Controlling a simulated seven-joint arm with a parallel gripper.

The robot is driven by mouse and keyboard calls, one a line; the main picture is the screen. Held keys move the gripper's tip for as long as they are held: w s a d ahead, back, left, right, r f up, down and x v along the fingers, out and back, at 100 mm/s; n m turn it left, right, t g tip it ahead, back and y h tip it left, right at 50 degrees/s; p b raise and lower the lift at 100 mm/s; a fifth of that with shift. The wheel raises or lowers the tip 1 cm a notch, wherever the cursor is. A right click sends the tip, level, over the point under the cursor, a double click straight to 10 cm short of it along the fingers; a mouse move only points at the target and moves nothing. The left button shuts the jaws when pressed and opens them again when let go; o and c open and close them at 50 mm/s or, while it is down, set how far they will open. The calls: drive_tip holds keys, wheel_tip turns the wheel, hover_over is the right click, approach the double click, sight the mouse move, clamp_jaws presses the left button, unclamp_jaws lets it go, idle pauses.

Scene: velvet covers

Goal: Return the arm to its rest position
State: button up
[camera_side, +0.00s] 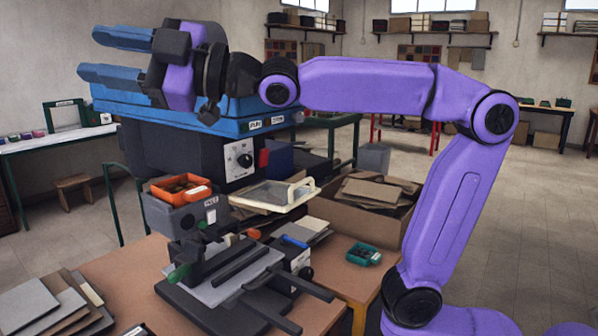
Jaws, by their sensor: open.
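My arm is purple with black joints and reaches from the lower right up and across to the left. My gripper (101,56) is at the upper left, with its two blue fingers pointing left. The fingers are apart, one above the other, and nothing is between them. In the picture the gripper overlaps the top of a blue-topped machine (212,122). I cannot tell how much space lies between them.
A cardboard box (350,222) holds flat pieces. Open floor (545,225) lies to the right.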

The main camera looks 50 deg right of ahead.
drive_tip(key=s+d+f+m+g+h, duration=0.1)
drive_tip(key=s+d+f+g+h, duration=0.1)
drive_tip(key=f, duration=0.6)
drive_tip(key=s+d+f+m+g+h, duration=0.2)
drive_tip(key=d+f+g, duration=0.1)
drive_tip(key=f, duration=0.5)
drive_tip(key=s+d+f+m+g+h, duration=0.1)
drive_tip(key=s+d+f+g+h, duration=0.1)
drive_tip(key=f, duration=0.6)
drive_tip(key=s+d+f+m+g+h, duration=0.1)
drive_tip(key=s+d+f+g+h, duration=0.2)
drive_tip(key=s+d+f, duration=0.5)
drive_tip(key=s+d+f+m+g+h, duration=0.1)
drive_tip(key=s+d+f+g+h, duration=0.3)
drive_tip(key=s+d+f, duration=0.4)
drive_tip(key=s+d, duration=0.1)
drive_tip(key=s, duration=0.3)
drive_tip(key=shift+s+d+f+m+g, duration=0.3)
drive_tip(key=shift+s+f+g, duration=0.1)
drive_tip(key=shift+o, duration=0.4)
